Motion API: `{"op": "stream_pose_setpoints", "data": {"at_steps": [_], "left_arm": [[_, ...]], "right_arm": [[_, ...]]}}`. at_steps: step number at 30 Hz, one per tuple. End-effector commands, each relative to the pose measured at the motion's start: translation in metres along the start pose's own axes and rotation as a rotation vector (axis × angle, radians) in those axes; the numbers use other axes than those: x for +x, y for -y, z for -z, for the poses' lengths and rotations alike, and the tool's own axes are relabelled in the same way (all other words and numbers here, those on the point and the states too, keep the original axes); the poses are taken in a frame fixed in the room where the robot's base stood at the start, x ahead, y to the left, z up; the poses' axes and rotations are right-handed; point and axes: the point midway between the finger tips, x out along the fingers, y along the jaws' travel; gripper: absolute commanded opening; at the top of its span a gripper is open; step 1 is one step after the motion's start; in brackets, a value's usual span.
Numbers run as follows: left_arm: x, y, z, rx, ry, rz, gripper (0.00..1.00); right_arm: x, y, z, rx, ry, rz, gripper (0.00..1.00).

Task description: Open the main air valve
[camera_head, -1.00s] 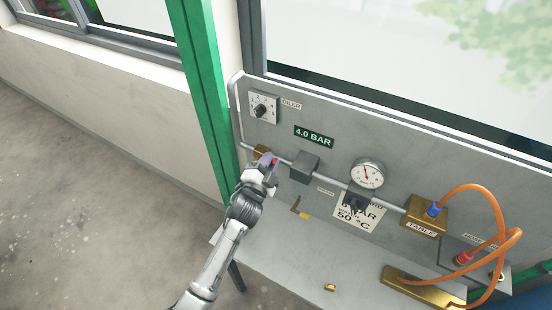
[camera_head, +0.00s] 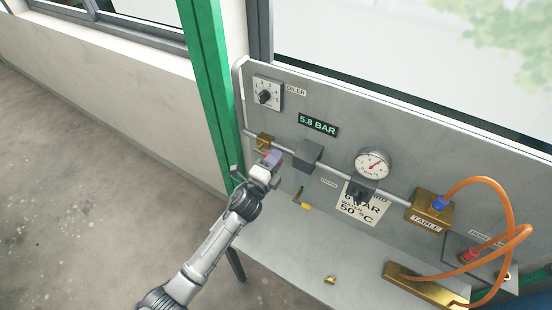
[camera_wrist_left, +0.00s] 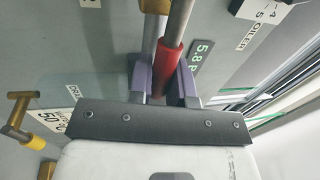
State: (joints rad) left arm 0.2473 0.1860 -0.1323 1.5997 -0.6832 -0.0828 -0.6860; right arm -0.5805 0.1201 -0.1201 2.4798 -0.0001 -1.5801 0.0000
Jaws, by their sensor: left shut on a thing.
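The main air valve is a brass body (camera_head: 264,141) on the silver pipe at the left end of the grey panel. Its red lever (camera_wrist_left: 168,65) shows in the left wrist view between the purple fingers. My left gripper (camera_head: 272,158) is just below the valve in the head view and shut on that lever; it also shows in the left wrist view (camera_wrist_left: 163,82). The lever is mostly hidden by the gripper in the head view. The display (camera_head: 318,125) reads 5.8 BAR. The round gauge (camera_head: 373,163) has a red needle. My right gripper is not in view.
A grey block (camera_head: 307,155) sits on the pipe right of my gripper. A small brass lever with a yellow tip (camera_head: 305,205) is below it. The oiler dial (camera_head: 266,94) is above. A brass TABLE block (camera_head: 429,207) and orange hoses (camera_head: 512,225) are at the right.

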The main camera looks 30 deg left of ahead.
Motion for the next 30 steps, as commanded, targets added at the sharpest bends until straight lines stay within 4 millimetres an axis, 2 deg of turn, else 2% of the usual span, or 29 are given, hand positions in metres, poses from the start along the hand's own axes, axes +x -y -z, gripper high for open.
{"op": "stream_pose_setpoints", "data": {"at_steps": [14, 15, 21, 30], "left_arm": [[-0.0005, -0.0022, -0.0002, 0.021, -0.002, -0.003, 0.00], [-0.0005, -0.0023, -0.0002, 0.021, -0.002, -0.003, 0.22], [-0.0004, -0.0017, -0.0002, 0.017, -0.002, -0.002, 0.41], [-0.0023, -0.0016, -0.0002, 0.014, -0.002, -0.002, 0.43]], "right_arm": [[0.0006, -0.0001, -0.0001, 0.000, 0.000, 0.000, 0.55], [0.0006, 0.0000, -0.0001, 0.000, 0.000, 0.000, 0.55], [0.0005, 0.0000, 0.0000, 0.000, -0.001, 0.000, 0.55], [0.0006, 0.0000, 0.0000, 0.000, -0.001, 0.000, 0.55]]}}
